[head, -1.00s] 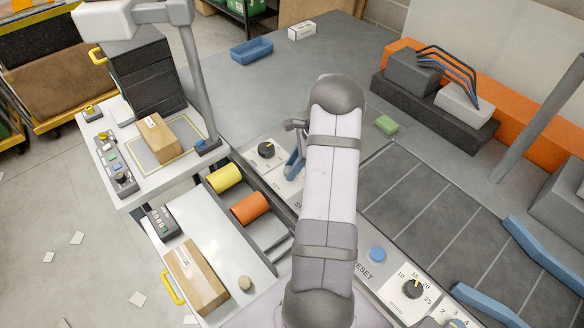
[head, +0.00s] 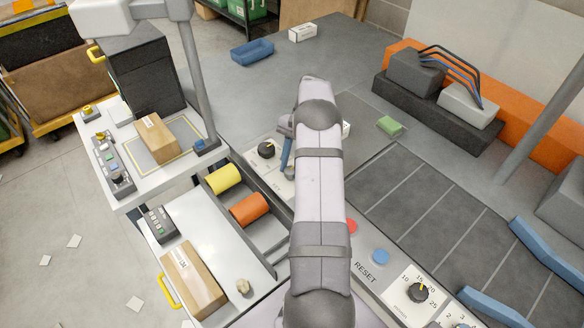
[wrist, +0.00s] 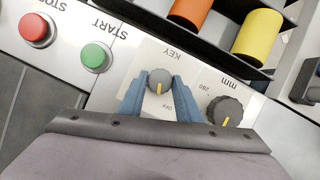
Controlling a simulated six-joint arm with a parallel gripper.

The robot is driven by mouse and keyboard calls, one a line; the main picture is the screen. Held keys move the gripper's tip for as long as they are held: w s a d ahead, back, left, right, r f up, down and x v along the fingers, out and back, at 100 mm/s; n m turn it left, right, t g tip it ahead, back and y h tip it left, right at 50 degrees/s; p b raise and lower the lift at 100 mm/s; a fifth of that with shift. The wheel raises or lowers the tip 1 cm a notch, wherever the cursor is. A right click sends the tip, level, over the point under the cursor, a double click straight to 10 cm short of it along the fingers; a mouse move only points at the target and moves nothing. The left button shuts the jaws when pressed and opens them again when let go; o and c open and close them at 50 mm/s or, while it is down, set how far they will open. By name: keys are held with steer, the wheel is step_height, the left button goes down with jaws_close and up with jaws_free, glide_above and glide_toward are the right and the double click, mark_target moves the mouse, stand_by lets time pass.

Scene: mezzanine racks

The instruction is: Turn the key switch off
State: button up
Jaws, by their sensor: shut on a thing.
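The key switch is a small grey knob (wrist: 160,80) with a yellow pointer line on a white plate marked KEY, in the wrist view. The text there is upside down. The pointer line aims down the picture, toward the side where OFF is printed at the lower right of the knob. My gripper (wrist: 158,88) has its two blue fingers on either side of the knob, shut on it. In the head view my gripper (head: 286,152) is partly hidden behind my arm, and the knob is hard to make out.
A larger mm dial (wrist: 225,111) stands close beside the right finger. A green START button (wrist: 95,56) and a red STOP button (wrist: 36,30) lie to the left. Orange (head: 249,210) and yellow (head: 223,178) rolls sit in a tray beside the panel.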

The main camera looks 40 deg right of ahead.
mark_target(290, 168)
steer(key=n, duration=0.2)
steer(key=n+g+h, duration=0.1)
steer(key=n, duration=0.2)
steer(key=shift+w+g+b, duration=0.2)
steer(key=shift+g+b, duration=0.1)
steer(key=shift+b, duration=0.05)
steer(key=shift+n, duration=0.3)
steer(key=o, duration=1.1)
steer(key=shift+c, duration=0.2)
steer(key=shift+a, duration=0.1)
step_height(290, 168, up, 10)
steer(key=b, duration=0.2)
